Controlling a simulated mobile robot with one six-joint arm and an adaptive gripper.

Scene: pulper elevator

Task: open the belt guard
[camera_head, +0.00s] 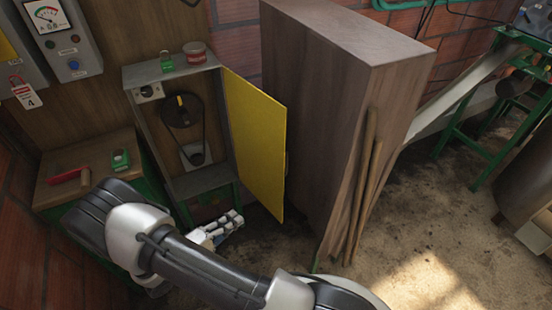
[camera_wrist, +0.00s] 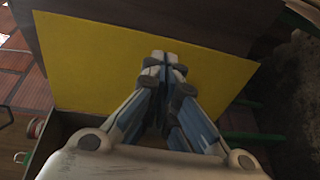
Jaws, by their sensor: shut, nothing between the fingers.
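The belt guard (camera_head: 256,140) is a yellow panel hinged on the right side of a grey housing (camera_head: 207,184). It stands swung open, out toward the tall wooden box. Inside the housing, a belt (camera_head: 203,133) runs between a large upper pulley (camera_head: 181,111) and a lower one, all exposed. My gripper (camera_head: 238,217) is low in front of the housing, left of the guard's lower edge. In the wrist view my gripper (camera_wrist: 166,58) is shut and empty, with the yellow guard (camera_wrist: 95,62) behind its fingertips. I cannot tell whether the fingertips touch the panel.
A tall wooden box (camera_head: 335,35) stands right of the guard, with wooden poles (camera_head: 362,190) leaning on it. A red tin (camera_head: 195,52) and a green object (camera_head: 166,61) sit on the housing. A bench (camera_head: 60,195) with a red-handled tool is at left.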

